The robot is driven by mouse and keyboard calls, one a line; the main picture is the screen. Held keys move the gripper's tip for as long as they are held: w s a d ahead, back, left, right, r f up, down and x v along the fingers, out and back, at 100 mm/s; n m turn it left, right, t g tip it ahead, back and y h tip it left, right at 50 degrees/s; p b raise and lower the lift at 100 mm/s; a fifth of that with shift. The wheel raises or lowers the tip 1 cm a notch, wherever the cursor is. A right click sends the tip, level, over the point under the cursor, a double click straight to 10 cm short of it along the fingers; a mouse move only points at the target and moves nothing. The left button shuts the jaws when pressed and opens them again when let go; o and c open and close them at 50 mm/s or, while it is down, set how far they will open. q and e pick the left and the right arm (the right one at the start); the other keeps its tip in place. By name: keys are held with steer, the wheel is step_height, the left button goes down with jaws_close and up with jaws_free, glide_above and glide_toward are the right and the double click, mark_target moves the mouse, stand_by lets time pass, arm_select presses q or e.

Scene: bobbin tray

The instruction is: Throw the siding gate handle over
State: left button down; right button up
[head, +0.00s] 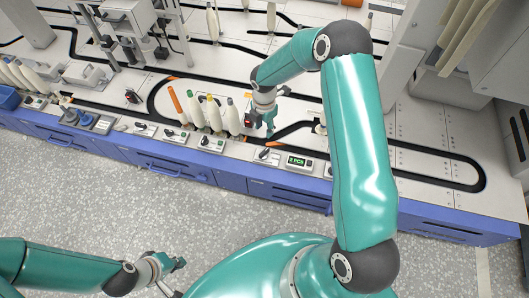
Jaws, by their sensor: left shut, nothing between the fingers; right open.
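My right gripper (271,118) is open over the track on the worktop, just right of a row of white bobbins (214,114). A small dark block with a red face (248,123) shows at its left side. A black lever on a front panel (264,154) sits below the gripper, apart from it. Similar black levers show further left on the front panels (204,141) and (140,128). I cannot tell which of these is the siding gate handle; part of the track is hidden behind my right gripper. My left gripper (176,263) is shut and empty over the floor, away from the bench.
A green-lit counter display (297,161) stands right of the lever panel. The worktop (425,140) at the right is mostly clear. A grey cabinet (490,60) rises at the upper right.

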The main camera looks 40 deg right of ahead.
mark_target(264, 151)
step_height(264, 151, down, 15)
steer(key=b, duration=0.3)
steer(key=shift+f, duration=0.2)
jaws_close()
